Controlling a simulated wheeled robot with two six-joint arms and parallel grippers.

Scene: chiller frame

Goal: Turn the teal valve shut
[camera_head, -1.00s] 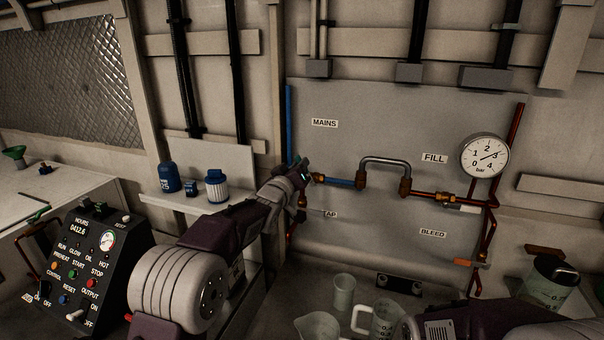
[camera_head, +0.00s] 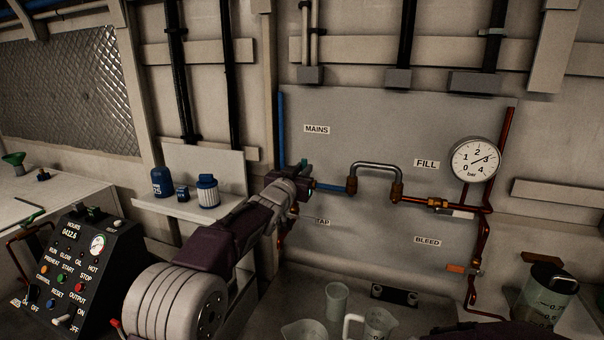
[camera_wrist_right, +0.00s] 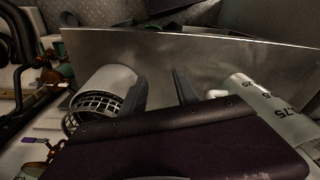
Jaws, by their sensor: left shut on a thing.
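My left gripper (camera_head: 299,182) is at the left end of the horizontal blue pipe (camera_head: 330,187) on the grey panel, below the MAINS label. It is shut on the teal valve's handle; only a small teal bit (camera_head: 303,163) shows above the fingers. The rest of the valve is hidden by the gripper and wrist, so the handle's angle is hard to tell. My right gripper (camera_wrist_right: 158,86) is open and empty in the right wrist view, with its two dark fingers apart.
A pressure gauge (camera_head: 475,160) is at the panel's right, above copper pipes and an orange handle (camera_head: 456,268). Clear jugs (camera_head: 374,325) stand below the panel. A shelf with blue-capped items (camera_head: 207,192) is left of my left arm. A control box (camera_head: 80,270) stands lower left.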

